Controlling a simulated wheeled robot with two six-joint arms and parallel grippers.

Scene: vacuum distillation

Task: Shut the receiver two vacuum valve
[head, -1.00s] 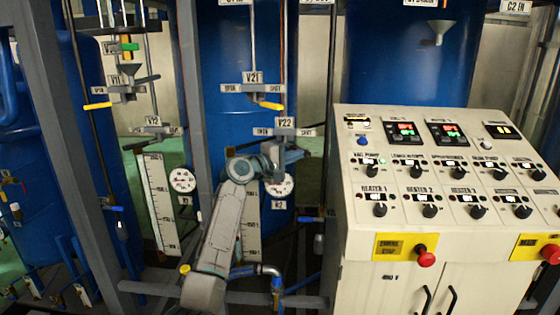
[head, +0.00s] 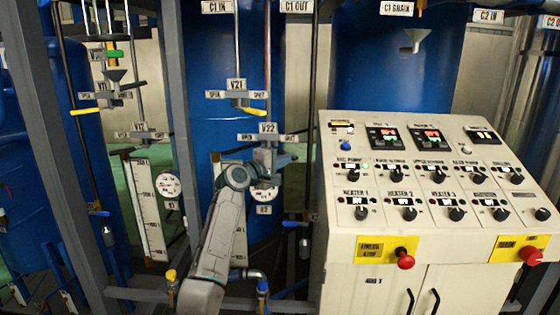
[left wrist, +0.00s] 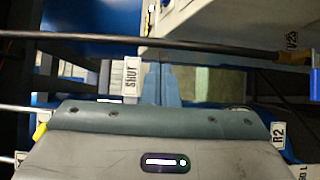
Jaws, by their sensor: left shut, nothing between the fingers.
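The V22 label (head: 268,128) is on the pipe in front of the blue receiver tank (head: 222,100), above the R2 label (head: 264,210). Small tags flank V22, and the right one reads SHUT (head: 291,138). My left gripper (head: 280,158) is just below V22, its wrist covering part of the pipe and of the round gauge (head: 262,196). The V22 handle cannot be made out behind it. In the left wrist view the two blue-grey fingers (left wrist: 161,85) are shut together and empty, right of a SHUT tag (left wrist: 131,78). My right gripper is not in view.
Valve V21 with a yellow handle (head: 253,111) is above V22. A white control cabinet (head: 345,255) with knobs and red buttons stands close to the right. A grey frame post (head: 172,100) is left of my arm. A dark rod (left wrist: 150,40) crosses the left wrist view.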

